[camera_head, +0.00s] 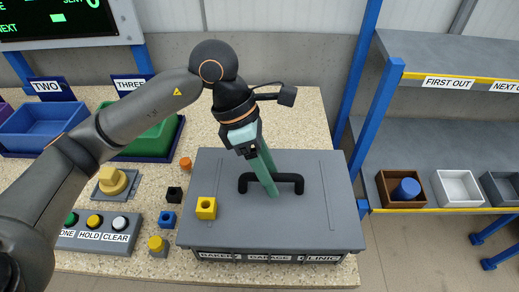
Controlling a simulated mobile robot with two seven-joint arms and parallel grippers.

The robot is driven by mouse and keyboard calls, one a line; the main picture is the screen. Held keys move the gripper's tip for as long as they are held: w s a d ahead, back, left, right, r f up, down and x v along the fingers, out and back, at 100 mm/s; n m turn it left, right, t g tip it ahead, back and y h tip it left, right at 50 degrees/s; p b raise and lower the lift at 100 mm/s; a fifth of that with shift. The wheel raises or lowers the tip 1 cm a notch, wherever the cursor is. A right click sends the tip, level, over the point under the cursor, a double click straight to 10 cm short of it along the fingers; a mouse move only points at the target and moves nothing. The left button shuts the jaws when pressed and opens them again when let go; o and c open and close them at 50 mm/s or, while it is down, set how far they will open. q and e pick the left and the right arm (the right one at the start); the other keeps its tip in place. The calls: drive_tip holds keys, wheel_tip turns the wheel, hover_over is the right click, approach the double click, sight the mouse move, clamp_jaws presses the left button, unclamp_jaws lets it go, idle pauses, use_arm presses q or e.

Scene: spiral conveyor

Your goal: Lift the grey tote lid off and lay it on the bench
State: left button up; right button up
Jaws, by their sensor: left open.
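The grey tote lid (330,225) lies flat on the tote (225,255), whose labelled front edge shows below it. A black bar handle (290,178) stands up from the middle of the lid. My left gripper (270,190) points down at the handle, with its green fingers across the middle of the bar. It is open; I see the fingers almost edge-on and cannot tell whether they touch the bar. A yellow block (206,208) with a hole sits on the left part of the lid. The speckled bench (295,115) is under the tote. My right gripper is not in view.
Left of the tote are small blocks, a button box (98,238), a yellow knob (113,180), and blue (40,125) and green bins (150,138). Bare bench shows behind the tote. Blue-posted shelves (445,140) with small bins stand right.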

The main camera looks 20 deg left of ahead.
use_arm(q)
drive_tip(key=shift+d+f, duration=0.25)
drive_tip(key=shift+f, duration=0.3)
clamp_jaws()
idle(0.4)
idle(0.4)
